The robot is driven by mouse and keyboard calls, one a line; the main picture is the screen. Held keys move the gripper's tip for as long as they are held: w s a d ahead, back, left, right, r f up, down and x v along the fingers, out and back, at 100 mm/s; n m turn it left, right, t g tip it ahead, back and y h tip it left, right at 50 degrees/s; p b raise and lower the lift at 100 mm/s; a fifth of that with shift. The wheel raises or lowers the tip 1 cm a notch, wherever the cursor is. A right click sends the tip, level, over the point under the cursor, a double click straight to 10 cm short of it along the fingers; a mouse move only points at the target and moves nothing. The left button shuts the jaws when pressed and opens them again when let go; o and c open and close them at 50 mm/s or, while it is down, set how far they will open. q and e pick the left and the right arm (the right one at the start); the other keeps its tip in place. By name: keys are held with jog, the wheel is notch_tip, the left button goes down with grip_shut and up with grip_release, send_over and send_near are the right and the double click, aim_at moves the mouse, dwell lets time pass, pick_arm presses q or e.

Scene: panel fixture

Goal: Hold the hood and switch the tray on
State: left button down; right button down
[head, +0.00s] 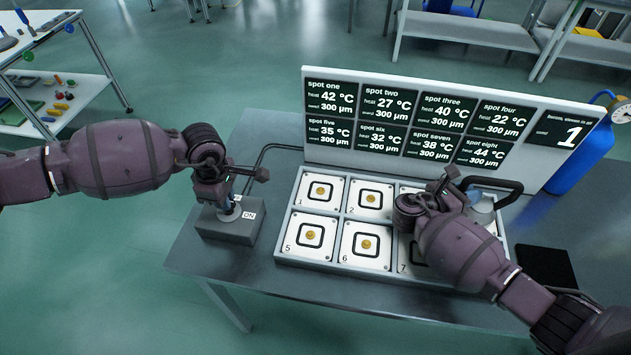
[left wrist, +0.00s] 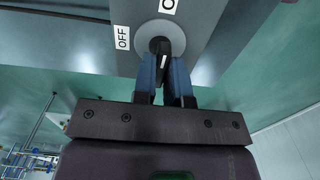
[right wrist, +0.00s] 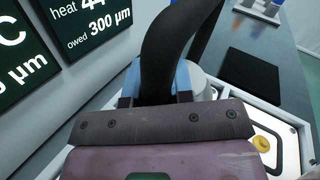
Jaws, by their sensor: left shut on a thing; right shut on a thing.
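The tray (head: 340,267) holds numbered white plates with gold discs in black square outlines. My right arm covers some right-hand plates. A grey switch box (head: 228,228) with an ON label stands left of the tray. My left gripper (head: 226,200) is shut on its dark knob (left wrist: 164,50); an OFF label (left wrist: 122,38) shows beside it. The knob's exact setting is hard to tell. The pale hood (head: 483,207) with its black curved tube (head: 497,183) is over the tray's right part. My right gripper (right wrist: 160,82) is shut on the hood at the tube.
A display board (head: 350,158) behind the tray lists heat and owed 300 µm for each spot, with a large 1 at right. A black pad (head: 546,266) lies right of the tray. A blue cylinder (head: 587,160) with a gauge stands behind at right. The table front is clear.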

dwell(0.3)
pick_arm(q)
jog(key=c, duration=1.2)
grip_release()
jog(key=shift+o, duration=0.2)
notch_tip(320, 180, up, 12)
pick_arm(e)
jog(key=c, duration=0.9)
grip_release()
